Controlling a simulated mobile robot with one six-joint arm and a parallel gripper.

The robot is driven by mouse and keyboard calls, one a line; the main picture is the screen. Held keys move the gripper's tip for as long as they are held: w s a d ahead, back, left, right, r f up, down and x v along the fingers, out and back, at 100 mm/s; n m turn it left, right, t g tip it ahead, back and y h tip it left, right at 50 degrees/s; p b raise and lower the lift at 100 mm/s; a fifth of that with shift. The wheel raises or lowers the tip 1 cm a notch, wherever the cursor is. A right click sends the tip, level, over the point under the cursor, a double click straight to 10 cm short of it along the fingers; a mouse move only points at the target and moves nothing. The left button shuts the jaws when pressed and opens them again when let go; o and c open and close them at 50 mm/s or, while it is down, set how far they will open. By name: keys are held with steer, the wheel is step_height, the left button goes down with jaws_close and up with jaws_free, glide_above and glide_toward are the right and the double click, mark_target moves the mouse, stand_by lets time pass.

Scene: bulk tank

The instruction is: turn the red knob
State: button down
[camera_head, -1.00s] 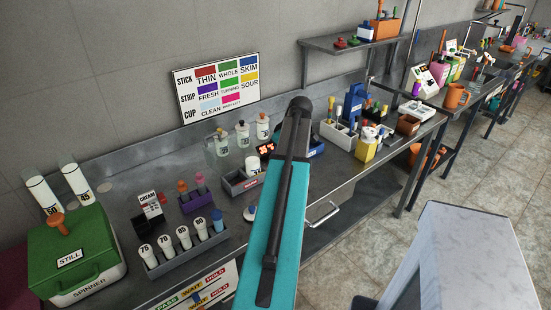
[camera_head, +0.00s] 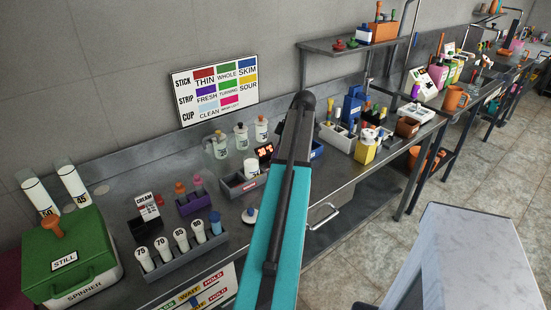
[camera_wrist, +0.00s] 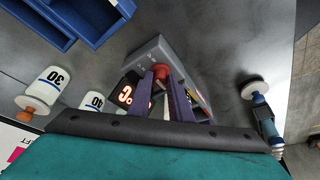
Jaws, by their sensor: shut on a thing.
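The red knob (camera_wrist: 160,71) shows in the wrist view between the two purple fingers of my gripper (camera_wrist: 161,78), on a grey box (camera_wrist: 148,52) with a lit display (camera_wrist: 125,94). My fingers are shut on the knob and partly cover it. In the head view the box's lit display (camera_head: 264,152) shows just left of my arm. My gripper and the knob are hidden behind my arm there.
White bottles (camera_wrist: 52,80) stand left of the box in the wrist view, and a blue rack (camera_wrist: 97,18) lies above. A blue-handled tool with a white disc (camera_wrist: 254,90) is at right. The grey bench is clear between them.

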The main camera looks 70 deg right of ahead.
steer(key=shift+w, duration=0.2)
steer(key=c, duration=1.9)
jaws_free()
steer(key=shift+s, duration=0.1)
steer(key=b+v, duration=0.2)
steer(key=v, duration=1.1)
steer(key=shift+s+r, duration=0.15)
steer(key=shift+r, duration=0.2)
